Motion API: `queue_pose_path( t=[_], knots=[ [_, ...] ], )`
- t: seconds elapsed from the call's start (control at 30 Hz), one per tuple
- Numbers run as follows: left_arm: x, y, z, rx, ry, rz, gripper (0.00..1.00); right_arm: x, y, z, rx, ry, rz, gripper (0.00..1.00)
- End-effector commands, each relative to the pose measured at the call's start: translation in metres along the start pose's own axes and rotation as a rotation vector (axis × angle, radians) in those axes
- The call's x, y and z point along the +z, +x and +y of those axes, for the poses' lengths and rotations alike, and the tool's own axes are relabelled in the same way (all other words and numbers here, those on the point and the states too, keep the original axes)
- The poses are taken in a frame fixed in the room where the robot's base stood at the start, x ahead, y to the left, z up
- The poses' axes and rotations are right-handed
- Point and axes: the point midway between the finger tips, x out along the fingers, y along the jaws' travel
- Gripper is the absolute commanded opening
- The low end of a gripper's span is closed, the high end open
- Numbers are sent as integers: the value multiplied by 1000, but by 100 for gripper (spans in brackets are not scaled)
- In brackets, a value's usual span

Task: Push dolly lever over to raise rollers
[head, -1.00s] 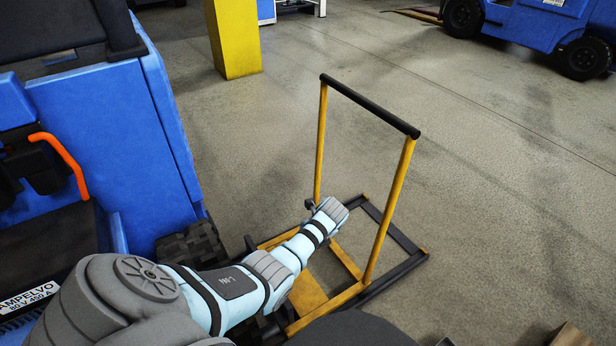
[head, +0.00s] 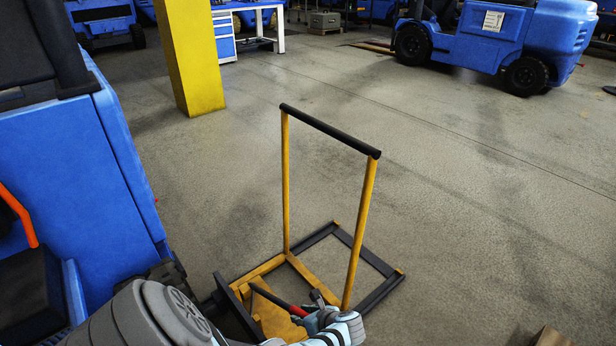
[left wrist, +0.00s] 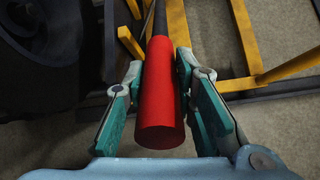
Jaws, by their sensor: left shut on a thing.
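The dolly (head: 362,220) is a yellow and dark-grey steel frame on the floor, with a tall yellow handle topped by a black bar. Its lever (head: 297,310) has a dark rod and a red grip, low inside the frame, and leans toward my arm. My left gripper (head: 313,318) is at the red grip. In the left wrist view the red grip (left wrist: 160,95) lies between the two green-padded fingers of my left gripper (left wrist: 160,72), which is shut on it. The rollers cannot be made out. My right gripper is not in view.
A blue forklift (head: 65,150) stands close on the left, its dark wheel (left wrist: 40,70) near the dolly. A yellow pillar (head: 188,60), a workbench (head: 245,20) and another forklift (head: 480,45) are at the back. The floor to the right is open.

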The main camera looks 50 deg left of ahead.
Motion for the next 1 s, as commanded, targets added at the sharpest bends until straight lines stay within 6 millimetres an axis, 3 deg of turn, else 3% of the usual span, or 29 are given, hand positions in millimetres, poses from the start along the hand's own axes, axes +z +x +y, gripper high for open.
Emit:
queue_pose_path(
  t=[0.13,0.17,0.3,0.67,1.0],
  knots=[
    [-8,0,2,4,6,17,0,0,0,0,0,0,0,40],
    [-8,-1,2,3,6,17,26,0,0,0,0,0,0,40],
    [-7,-1,0,0,7,14,44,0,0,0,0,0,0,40],
    [0,-4,0,-2,5,8,44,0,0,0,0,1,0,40],
    [45,-53,11,-4,2,9,44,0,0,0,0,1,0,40]
  ],
)
